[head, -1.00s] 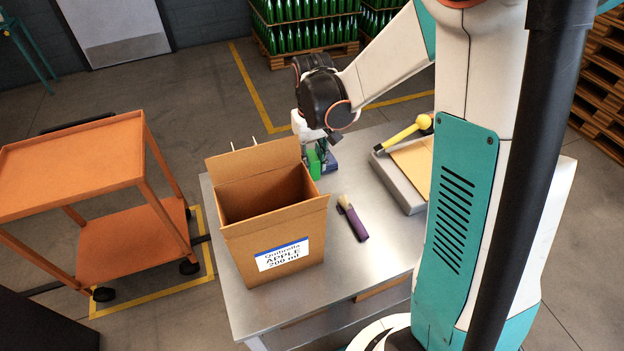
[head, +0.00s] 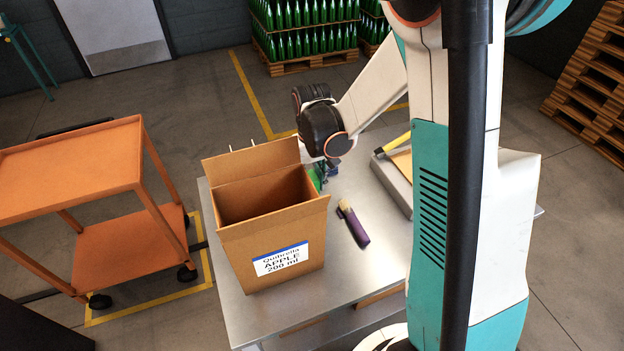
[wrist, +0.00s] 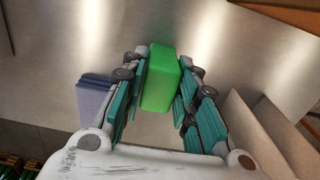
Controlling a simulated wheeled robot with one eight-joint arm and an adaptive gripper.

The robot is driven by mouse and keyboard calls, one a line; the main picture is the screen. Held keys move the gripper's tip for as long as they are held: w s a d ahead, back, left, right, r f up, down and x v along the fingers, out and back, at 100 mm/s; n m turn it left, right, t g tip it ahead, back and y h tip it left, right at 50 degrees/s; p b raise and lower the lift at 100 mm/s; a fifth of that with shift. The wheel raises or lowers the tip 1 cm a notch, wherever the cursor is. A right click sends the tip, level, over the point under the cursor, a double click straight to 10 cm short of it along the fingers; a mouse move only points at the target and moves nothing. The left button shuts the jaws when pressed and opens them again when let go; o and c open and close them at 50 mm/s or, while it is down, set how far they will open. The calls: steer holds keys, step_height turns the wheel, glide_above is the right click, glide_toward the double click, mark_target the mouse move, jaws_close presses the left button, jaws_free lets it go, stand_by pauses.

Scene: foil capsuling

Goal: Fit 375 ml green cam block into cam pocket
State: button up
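The green cam block (wrist: 160,78) is a bright green, upright-looking block between the two fingers of my gripper (wrist: 162,85) in the wrist view. The teal finger pads lie against its left and right sides, so my gripper looks shut on it. In the head view only a small part of the green block (head: 315,178) shows behind the carton, and my wrist hides most of the fingers. I cannot tell whether the block touches the table. No cam pocket can be made out in either view.
An open carton (head: 275,235) stands close in front of my gripper on the metal table (head: 350,277). A purple tool (head: 353,224) lies to the right, near a grey tray (head: 393,180). An orange cart (head: 70,165) stands left.

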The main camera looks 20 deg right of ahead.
steer(key=shift+o, duration=1.3)
steer(key=shift+r, duration=0.1)
